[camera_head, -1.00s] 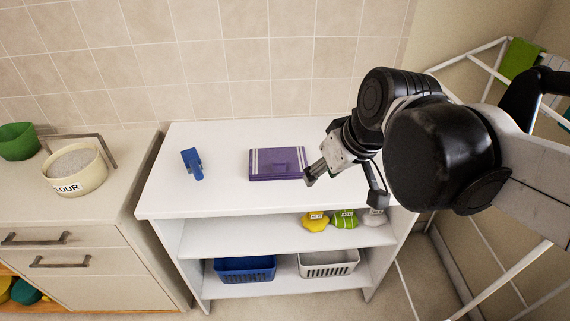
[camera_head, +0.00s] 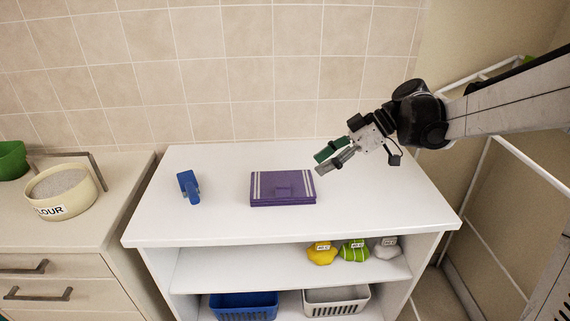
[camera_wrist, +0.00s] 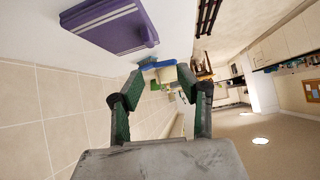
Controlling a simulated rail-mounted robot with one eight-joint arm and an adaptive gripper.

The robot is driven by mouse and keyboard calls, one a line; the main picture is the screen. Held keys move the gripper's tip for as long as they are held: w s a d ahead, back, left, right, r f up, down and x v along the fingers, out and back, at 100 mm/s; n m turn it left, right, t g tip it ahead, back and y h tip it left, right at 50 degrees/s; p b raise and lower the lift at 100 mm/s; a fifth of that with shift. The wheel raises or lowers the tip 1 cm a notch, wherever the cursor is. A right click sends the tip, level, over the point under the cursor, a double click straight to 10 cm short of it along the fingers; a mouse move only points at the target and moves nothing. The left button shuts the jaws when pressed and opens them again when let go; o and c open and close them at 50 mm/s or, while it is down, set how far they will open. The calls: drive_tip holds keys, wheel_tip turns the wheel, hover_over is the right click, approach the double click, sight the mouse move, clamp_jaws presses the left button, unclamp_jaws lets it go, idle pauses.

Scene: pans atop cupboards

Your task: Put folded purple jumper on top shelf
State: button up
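The folded purple jumper (camera_head: 284,188), with pale stripes near its sides, lies flat on the white top (camera_head: 210,221) of the shelf unit. My gripper (camera_head: 323,162) is above the unit, just right of and behind the jumper, and apart from it. In the wrist view the jumper (camera_wrist: 110,25) shows at the upper left, and my gripper's (camera_wrist: 158,72) two green-padded fingers stand apart with nothing held between them.
A blue object (camera_head: 189,186) stands on the top left of the jumper; the top's right side is clear. Yellow (camera_head: 321,254), green (camera_head: 355,251) and grey (camera_head: 388,249) labelled items sit on the shelf below. A blue basket (camera_head: 244,306) and a white basket (camera_head: 336,300) are lower.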

drive_tip(key=w+d+f+n+y, duration=0.1)
drive_tip(key=w+d+f+n, duration=0.1)
drive_tip(key=b, duration=0.1)
approach(284, 186)
drive_tip(key=shift+g, duration=0.3)
drive_tip(key=x, duration=0.4)
drive_tip(key=shift+w+a+f, duration=0.1)
drive_tip(key=shift+a+f, duration=0.05)
drive_tip(key=shift+a, duration=0.2)
drive_tip(key=shift+b+x, duration=0.45)
drive_tip(key=shift+x, duration=2.4)
drive_tip(key=shift+w+d+f, duration=0.1)
drive_tip(key=shift+w+d, duration=0.05)
clamp_jaws()
